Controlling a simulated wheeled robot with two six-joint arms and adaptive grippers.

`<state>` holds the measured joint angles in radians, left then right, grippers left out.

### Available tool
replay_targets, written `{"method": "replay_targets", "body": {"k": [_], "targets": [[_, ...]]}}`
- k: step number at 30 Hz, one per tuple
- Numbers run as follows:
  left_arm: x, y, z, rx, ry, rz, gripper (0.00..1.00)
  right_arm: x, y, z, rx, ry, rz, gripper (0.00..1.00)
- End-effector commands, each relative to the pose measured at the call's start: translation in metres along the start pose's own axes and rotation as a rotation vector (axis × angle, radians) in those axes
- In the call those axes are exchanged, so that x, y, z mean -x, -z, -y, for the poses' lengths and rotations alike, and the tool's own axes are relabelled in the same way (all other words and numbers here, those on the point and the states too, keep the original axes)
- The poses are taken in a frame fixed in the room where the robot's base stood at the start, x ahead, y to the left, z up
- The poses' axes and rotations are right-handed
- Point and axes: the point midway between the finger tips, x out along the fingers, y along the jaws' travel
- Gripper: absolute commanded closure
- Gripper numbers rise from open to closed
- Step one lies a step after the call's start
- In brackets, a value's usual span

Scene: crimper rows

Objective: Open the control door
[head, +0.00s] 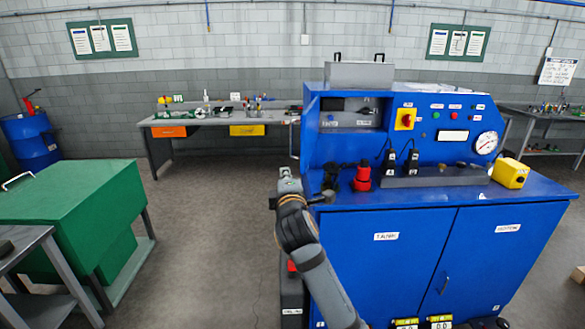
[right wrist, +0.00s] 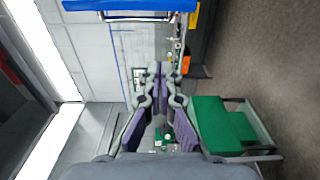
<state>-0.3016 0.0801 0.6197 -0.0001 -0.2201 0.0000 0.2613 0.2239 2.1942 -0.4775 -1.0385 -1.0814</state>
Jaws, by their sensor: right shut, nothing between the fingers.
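The blue machine (head: 385,240) stands at the right. On the left of its upper console, a grey control recess (head: 350,114) with knobs is uncovered. A blue panel (head: 310,128) stands nearly edge-on at the recess's left side; it looks like the control door swung outward, but I cannot be sure. My right gripper (head: 286,174) is at the machine's left front corner, below that panel and apart from it. In the right wrist view, its fingers (right wrist: 157,72) are together and empty. A blue part with a bar (right wrist: 130,12) shows at the top there. My left gripper is not in view.
A red bottle-like item (head: 362,176) and black items stand on the machine's ledge near my arm. A green cabinet (head: 80,205) is at the left. A workbench (head: 200,121) is at the back. The floor between them is clear.

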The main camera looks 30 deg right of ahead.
Motion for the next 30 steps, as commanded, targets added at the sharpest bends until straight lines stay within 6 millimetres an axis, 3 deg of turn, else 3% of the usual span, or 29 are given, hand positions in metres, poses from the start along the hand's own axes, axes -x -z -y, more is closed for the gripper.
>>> {"method": "replay_targets", "body": {"k": [14, 21, 30], "targets": [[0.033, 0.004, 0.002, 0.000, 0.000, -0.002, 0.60, -0.095, 0.000, -0.004, -0.002, 0.002, 0.000, 1.00], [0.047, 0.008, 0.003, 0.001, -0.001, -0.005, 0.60, -0.085, -0.031, -0.002, 0.003, 0.000, -0.001, 1.00], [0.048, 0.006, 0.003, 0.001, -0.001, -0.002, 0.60, -0.082, -0.038, 0.001, -0.003, 0.001, -0.002, 1.00]]}}
